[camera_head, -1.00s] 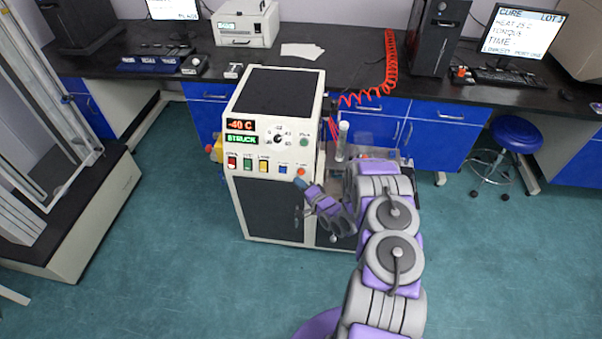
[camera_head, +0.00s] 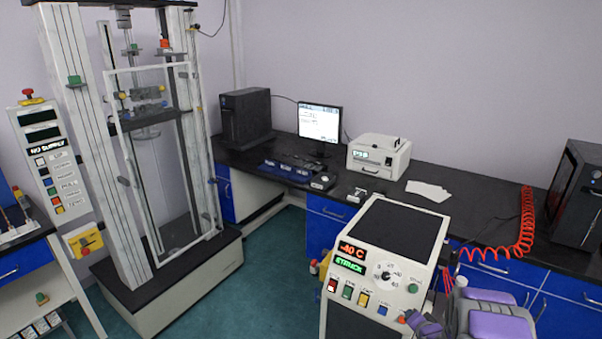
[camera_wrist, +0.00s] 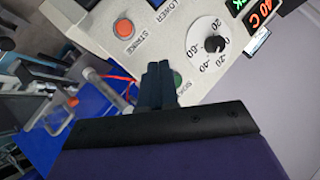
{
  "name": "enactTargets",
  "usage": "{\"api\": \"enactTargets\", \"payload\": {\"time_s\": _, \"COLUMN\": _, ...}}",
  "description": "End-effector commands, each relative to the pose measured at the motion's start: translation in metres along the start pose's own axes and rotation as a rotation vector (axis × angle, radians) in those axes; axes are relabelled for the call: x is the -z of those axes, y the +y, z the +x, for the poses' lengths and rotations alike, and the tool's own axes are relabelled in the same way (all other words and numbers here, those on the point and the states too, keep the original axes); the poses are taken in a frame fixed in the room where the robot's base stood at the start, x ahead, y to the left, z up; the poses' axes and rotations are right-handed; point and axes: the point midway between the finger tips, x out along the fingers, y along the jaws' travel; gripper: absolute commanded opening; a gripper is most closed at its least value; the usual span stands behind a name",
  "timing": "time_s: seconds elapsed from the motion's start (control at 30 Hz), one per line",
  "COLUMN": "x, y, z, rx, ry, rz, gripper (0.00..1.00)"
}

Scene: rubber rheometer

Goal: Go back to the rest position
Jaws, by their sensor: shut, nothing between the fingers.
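In the wrist view my gripper (camera_wrist: 160,75) is shut, its two dark fingers together with nothing between them. It is in front of the white machine's control panel (camera_wrist: 200,22), near a green button (camera_wrist: 177,78); I cannot tell whether it touches the panel. In the head view the machine's panel (camera_head: 375,278) reads "-40 C" and "STRUCK". My purple and grey arm (camera_head: 490,315) is at the lower right beside it, and the fingertips there are not clearly visible.
A tall testing frame (camera_head: 75,140) stands on a dark plinth at the left. The bench (camera_head: 300,215) behind carries a monitor (camera_head: 320,122), a white printer-like box (camera_head: 378,157) and a dark tower (camera_head: 577,200). A red coiled hose (camera_head: 523,225) hangs at the right. Some floor shows between plinth and machine.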

Motion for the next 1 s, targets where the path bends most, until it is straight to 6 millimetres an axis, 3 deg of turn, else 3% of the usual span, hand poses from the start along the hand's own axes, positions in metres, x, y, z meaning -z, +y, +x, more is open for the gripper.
{"api": "enactTargets", "payload": {"time_s": 0.2, "x": 0.03, "y": -0.027, "z": -0.04, "rx": -0.184, "ry": -0.037, "rz": -0.164, "gripper": 0.0}}
{"api": "enactTargets", "payload": {"time_s": 0.5, "x": 0.044, "y": -0.064, "z": -0.119, "rx": -0.404, "ry": -0.138, "rz": -0.325, "gripper": 0.0}}
{"api": "enactTargets", "payload": {"time_s": 0.73, "x": 0.033, "y": -0.093, "z": -0.194, "rx": -0.529, "ry": -0.259, "rz": -0.41, "gripper": 0.0}}
{"api": "enactTargets", "payload": {"time_s": 1.0, "x": -0.005, "y": -0.124, "z": -0.292, "rx": -0.614, "ry": -0.451, "rz": -0.489, "gripper": 0.0}}
